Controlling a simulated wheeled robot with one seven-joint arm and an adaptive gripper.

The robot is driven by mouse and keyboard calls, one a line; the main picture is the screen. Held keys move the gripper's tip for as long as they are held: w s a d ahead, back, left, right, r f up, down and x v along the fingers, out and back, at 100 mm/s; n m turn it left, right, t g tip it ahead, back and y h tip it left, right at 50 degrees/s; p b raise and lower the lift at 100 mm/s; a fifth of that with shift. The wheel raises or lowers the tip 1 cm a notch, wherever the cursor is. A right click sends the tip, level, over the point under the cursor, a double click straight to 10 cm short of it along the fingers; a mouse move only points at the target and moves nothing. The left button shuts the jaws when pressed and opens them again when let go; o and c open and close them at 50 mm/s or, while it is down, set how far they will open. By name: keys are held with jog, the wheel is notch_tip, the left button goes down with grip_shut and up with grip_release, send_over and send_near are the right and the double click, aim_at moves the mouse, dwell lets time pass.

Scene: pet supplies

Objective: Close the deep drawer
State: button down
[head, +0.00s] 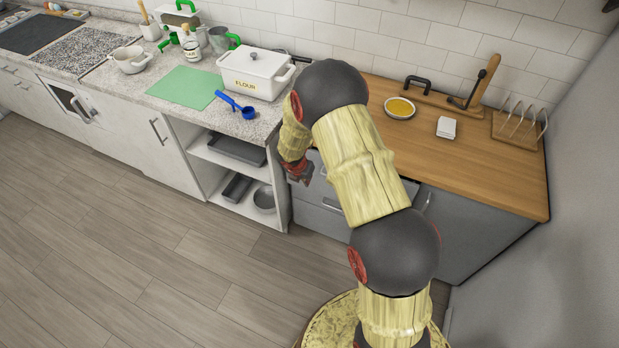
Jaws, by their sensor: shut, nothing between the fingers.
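The grey drawer unit (308,217) stands under the left end of the wooden counter, right of the open shelves. Its fronts are partly hidden behind my arm, and a bar handle (332,205) shows on one of them. I cannot tell which front is the deep drawer or how far any drawer stands out. My gripper (299,176) is dark with red parts, shut and empty. It hangs down in front of the unit's upper left part. I cannot tell whether it touches a front.
Open white shelves (228,192) with grey pans and a pot are left of the drawers. A white lidded pot (257,72) and blue scoop (236,107) are on the stone counter. A yellow-filled bowl (400,107) is on the wooden counter (455,160). The floor at left is clear.

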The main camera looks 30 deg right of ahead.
jog(key=b, duration=0.3)
send_near(314, 178)
jog(key=s+a+f, duration=0.2)
jog(key=s+f, duration=0.1)
jog(key=f, duration=0.2)
jog(key=shift+w+d+r, duration=0.1)
jog(key=shift+w+d, duration=0.4)
jog(key=shift+d, duration=0.25)
jog(key=shift+w+d+r, duration=0.1)
jog(key=shift+w+d, duration=0.45)
jog(key=shift+d, duration=0.2)
jog(key=shift+w+d+p, duration=0.1)
jog(key=shift+d+p, duration=0.05)
jog(key=shift+p, duration=0.25)
jog(key=w+d+p, duration=0.2)
jog(key=w+d, duration=0.1)
jog(key=shift+d+r, duration=0.1)
jog(key=shift+d, duration=0.2)
